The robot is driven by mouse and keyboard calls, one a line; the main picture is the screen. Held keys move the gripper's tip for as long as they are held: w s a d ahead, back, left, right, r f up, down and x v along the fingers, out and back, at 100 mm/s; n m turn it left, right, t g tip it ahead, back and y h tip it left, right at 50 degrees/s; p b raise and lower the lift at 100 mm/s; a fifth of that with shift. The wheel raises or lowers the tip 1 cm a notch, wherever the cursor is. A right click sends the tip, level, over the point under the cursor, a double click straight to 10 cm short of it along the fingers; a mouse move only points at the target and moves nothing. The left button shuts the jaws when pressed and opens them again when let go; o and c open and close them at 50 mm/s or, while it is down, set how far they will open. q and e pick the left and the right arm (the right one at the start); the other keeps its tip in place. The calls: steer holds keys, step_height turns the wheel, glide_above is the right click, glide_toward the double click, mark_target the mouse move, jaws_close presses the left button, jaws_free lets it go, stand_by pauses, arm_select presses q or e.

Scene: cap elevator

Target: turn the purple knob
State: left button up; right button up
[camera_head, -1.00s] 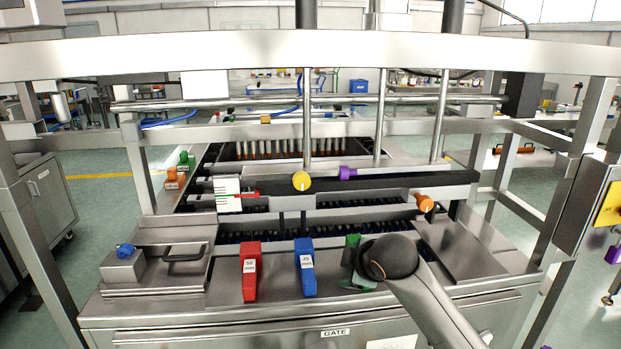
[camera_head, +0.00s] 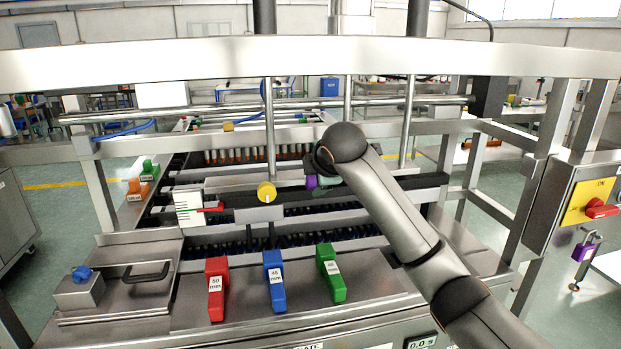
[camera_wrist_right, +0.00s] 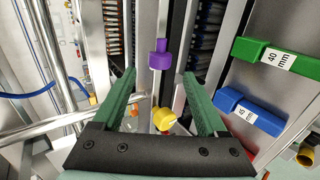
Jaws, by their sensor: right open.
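The purple knob (camera_head: 311,182) sits on the dark rail of the machine, right of the yellow knob (camera_head: 266,191), partly covered by my right arm. My right gripper (camera_head: 318,172) is at the knob, mostly hidden behind my wrist. In the right wrist view, the purple knob (camera_wrist_right: 159,55) shows between and just beyond the green fingertips of my right gripper (camera_wrist_right: 157,74). The fingers are spread and apart from it in the picture; I cannot tell the depth between them. My left gripper is not in view.
Red (camera_head: 216,288), blue (camera_head: 274,281) and green (camera_head: 330,273) labelled blocks stand on the front ledge. A steel crossbeam (camera_head: 300,50) spans above, with vertical rods behind.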

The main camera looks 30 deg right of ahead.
mark_target(311, 181)
steer(key=x, duration=0.6)
steer(key=shift+a+p, duration=0.1)
steer(key=shift+p, duration=0.3)
jaws_close()
